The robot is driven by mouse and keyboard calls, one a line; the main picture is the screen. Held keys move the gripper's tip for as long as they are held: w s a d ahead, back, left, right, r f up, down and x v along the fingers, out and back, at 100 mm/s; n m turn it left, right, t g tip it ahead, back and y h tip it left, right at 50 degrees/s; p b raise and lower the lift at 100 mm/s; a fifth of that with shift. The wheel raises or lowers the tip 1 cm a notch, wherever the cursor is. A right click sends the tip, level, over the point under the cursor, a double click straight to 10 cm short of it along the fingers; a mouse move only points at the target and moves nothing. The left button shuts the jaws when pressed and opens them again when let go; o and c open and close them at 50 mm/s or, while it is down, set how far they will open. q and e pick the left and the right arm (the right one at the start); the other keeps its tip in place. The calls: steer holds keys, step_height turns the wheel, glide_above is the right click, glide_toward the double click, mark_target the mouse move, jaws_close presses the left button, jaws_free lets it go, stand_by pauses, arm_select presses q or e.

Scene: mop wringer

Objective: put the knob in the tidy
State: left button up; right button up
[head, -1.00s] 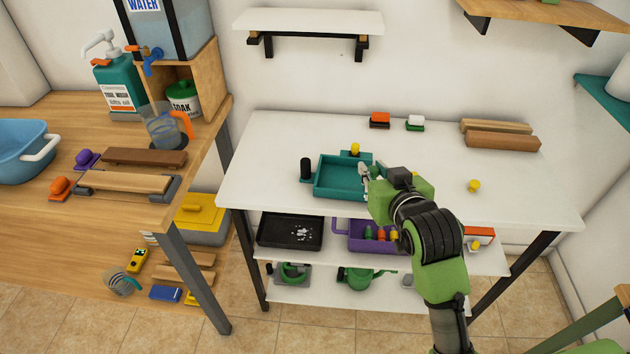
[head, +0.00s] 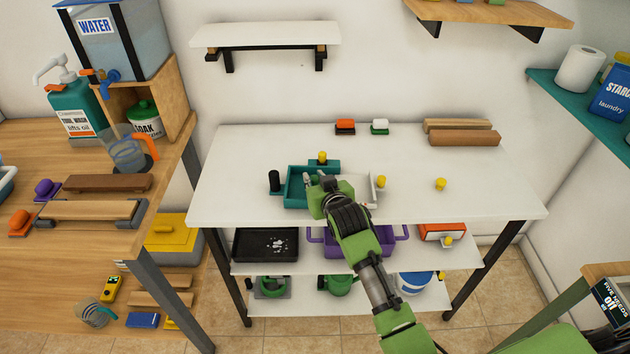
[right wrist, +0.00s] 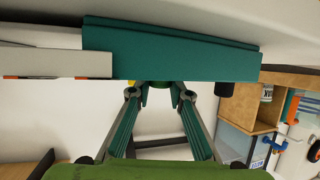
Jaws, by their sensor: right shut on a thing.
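My left gripper is not in view.
A black post (head: 274,180) stands left of the tray. Orange (head: 345,126) and white (head: 380,126) brushes and wooden bars (head: 463,137) lie at the back. A purple caddy (head: 400,234) is on the shelf below. The table's left side and far right are clear.

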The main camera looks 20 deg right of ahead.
steer(key=shift+f, duration=0.5)
steer(key=shift+f, duration=0.1)
steer(key=shift+f, duration=0.25)
steer(key=o, duration=0.8)
steer(key=shift+r, duration=0.1)
steer(key=shift+r, duration=0.35)
steer(key=v, duration=1.2)
